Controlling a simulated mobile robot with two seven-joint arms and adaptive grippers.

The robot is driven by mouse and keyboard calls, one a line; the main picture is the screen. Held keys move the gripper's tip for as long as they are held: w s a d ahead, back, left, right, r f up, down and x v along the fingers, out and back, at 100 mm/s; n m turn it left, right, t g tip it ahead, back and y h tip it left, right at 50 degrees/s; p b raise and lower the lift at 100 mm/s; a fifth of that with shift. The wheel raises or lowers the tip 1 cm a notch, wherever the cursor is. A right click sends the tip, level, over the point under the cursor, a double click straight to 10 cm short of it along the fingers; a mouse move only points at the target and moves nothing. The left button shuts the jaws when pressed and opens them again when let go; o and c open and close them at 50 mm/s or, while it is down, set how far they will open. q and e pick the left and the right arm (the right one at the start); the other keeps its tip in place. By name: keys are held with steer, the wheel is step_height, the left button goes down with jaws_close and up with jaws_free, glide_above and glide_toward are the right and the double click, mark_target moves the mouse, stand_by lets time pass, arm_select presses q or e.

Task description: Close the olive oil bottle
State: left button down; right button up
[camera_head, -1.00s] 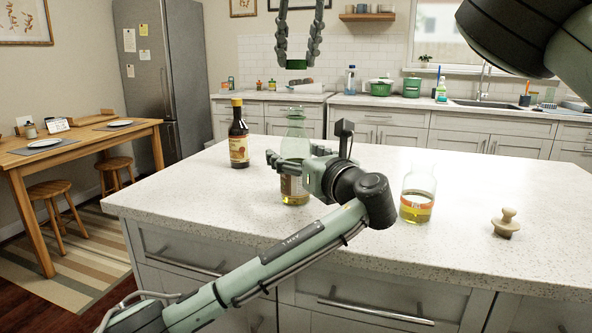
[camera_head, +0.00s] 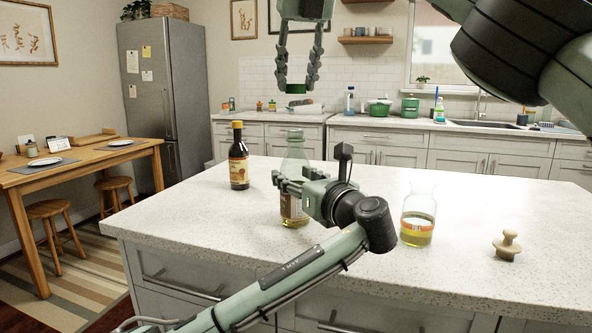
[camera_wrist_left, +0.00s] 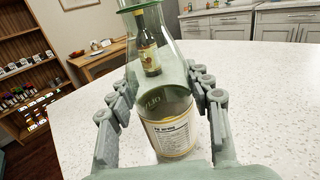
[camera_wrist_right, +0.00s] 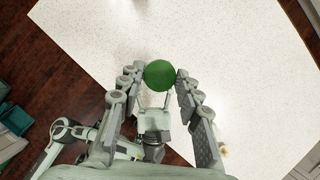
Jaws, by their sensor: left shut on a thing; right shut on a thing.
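The olive oil bottle (camera_head: 295,153) is green glass with a paper label and stands upright on the island counter. It fills the upper middle of the left wrist view (camera_wrist_left: 172,132). My left gripper (camera_head: 288,186) is shut around its body. My right gripper (camera_head: 298,84) is shut on a green cap (camera_head: 296,89) and holds it above the bottle, with a clear gap between cap and neck. In the right wrist view the round cap (camera_wrist_right: 160,75) sits between the fingertips and hides the bottle mouth below.
A dark sauce bottle (camera_head: 238,165) with a yellow cap stands left of the olive oil bottle. A glass jar (camera_head: 417,230) with yellow liquid and a wooden knob-shaped piece (camera_head: 507,246) stand to the right. The counter (camera_head: 470,215) is otherwise largely clear.

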mark_target(298, 89)
steer(key=shift+f, duration=0.1)
steer(key=shift+f, duration=2.35)
steer(key=shift+f, duration=0.9)
steer(key=shift+f, duration=0.6)
steer(key=m+h, duration=0.1)
steer(key=m, duration=0.2)
steer(key=m+h, duration=0.1)
steer(key=m, duration=0.2)
steer(key=m+h, duration=0.2)
steer(key=m, duration=0.1)
steer(key=shift+a+m+g, duration=0.3)
steer(key=shift+a+m, duration=0.05)
steer(key=shift+m, duration=0.05)
